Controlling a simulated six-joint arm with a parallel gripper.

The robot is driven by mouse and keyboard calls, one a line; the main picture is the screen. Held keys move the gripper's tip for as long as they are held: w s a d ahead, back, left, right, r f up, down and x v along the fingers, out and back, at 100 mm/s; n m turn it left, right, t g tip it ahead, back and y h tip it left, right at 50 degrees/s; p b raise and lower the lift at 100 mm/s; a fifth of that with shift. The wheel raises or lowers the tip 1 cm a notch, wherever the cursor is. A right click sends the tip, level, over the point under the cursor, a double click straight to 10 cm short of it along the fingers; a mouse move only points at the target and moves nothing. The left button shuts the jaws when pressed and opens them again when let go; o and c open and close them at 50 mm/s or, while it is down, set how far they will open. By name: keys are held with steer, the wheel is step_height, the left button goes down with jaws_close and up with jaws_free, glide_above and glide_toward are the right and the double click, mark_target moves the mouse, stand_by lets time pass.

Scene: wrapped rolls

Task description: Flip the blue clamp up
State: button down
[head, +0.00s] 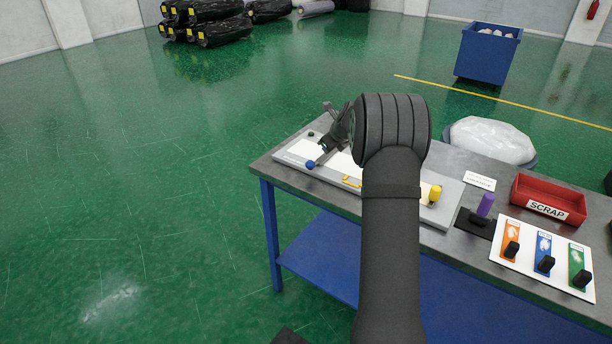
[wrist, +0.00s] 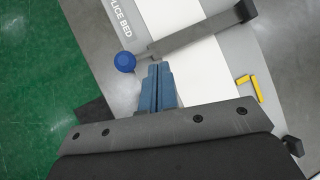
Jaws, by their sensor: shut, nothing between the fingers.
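The blue clamp shows in the wrist view as a grey bar (wrist: 200,34) with a round blue knob (wrist: 124,62) at its left end. The bar reaches across the white strip (wrist: 185,15) of the splice bed. In the head view its blue knob (head: 310,164) is at the bed's front left edge. My gripper (wrist: 158,66) is shut and empty, with its bluish fingertips just below the bar and right of the knob in the wrist view. I cannot tell whether they touch the bar. In the head view my arm hides much of the bed.
A yellow L-shaped piece (wrist: 248,88) lies on the bed. Open floor lies left.

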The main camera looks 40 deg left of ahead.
steer(key=s+a+m+t+y, duration=0.2)
steer(key=s+a+m+t, duration=0.15)
steer(key=a, duration=0.55)
steer(key=m+t+h, duration=0.7)
steer(key=m+h, duration=0.2)
steer(key=m, duration=0.4)
glide_toward(311, 173)
steer(key=v, duration=0.4)
steer(key=shift+w+d+r, duration=0.15)
steer(key=shift+d, duration=0.05)
steer(key=x, duration=1)
steer(key=shift+a, duration=0.2)
